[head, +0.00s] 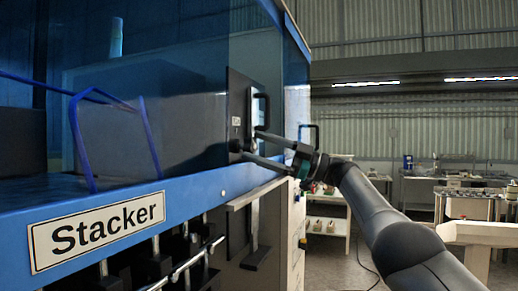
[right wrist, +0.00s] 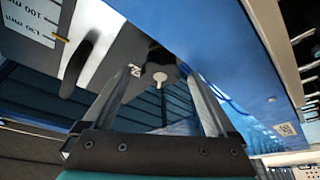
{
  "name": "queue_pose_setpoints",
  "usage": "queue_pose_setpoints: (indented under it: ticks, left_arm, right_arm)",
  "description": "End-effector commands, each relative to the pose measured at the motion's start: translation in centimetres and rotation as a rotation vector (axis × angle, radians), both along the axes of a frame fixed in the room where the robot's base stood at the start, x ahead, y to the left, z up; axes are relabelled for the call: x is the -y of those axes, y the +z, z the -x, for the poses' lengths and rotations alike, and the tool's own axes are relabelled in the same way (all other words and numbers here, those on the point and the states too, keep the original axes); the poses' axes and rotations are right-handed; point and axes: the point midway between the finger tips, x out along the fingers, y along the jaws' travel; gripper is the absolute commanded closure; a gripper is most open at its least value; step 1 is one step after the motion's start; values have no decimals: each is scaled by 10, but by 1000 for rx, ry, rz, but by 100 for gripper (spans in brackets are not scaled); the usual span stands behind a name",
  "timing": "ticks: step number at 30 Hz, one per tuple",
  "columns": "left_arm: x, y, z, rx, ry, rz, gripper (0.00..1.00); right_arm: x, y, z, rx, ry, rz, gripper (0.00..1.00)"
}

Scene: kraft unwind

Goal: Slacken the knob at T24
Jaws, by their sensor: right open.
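A small dark knob (head: 236,145) sits on a dark panel (head: 238,88) at the right end of the blue machine, below a small pale label (head: 236,121). In the right wrist view a dark round part (right wrist: 161,54) with a pale, stemmed piece (right wrist: 160,78) shows between the fingers, beside a white label (right wrist: 135,70) whose full text I cannot read. My right gripper (head: 249,146) is open, its two fingers pointing at the knob from the right. I cannot tell whether the tips touch the panel. My left gripper is not in view.
A handle (head: 265,108) stands out from the panel just above the fingers; it also shows in the wrist view (right wrist: 78,68). A blue rail with a "Stacker" sign (head: 97,229) runs below. A scale plate (right wrist: 32,22) is near the handle. Benches (head: 470,207) stand far right.

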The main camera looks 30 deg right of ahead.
Motion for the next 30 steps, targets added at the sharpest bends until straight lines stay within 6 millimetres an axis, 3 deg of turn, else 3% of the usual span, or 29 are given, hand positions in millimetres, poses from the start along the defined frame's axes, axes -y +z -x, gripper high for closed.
queue_pose_setpoints:
  ticks: [8,16,21,30]
  left_arm:
    - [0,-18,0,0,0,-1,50]
    - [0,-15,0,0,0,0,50]
    - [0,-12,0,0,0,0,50]
    - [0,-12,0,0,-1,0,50]
  right_arm:
    - [40,-19,27,-1,-5,1,8]
    - [79,-31,54,-3,-3,-1,8]
    - [90,-35,62,-1,-1,-1,8]
    - [91,-37,64,0,0,0,8]
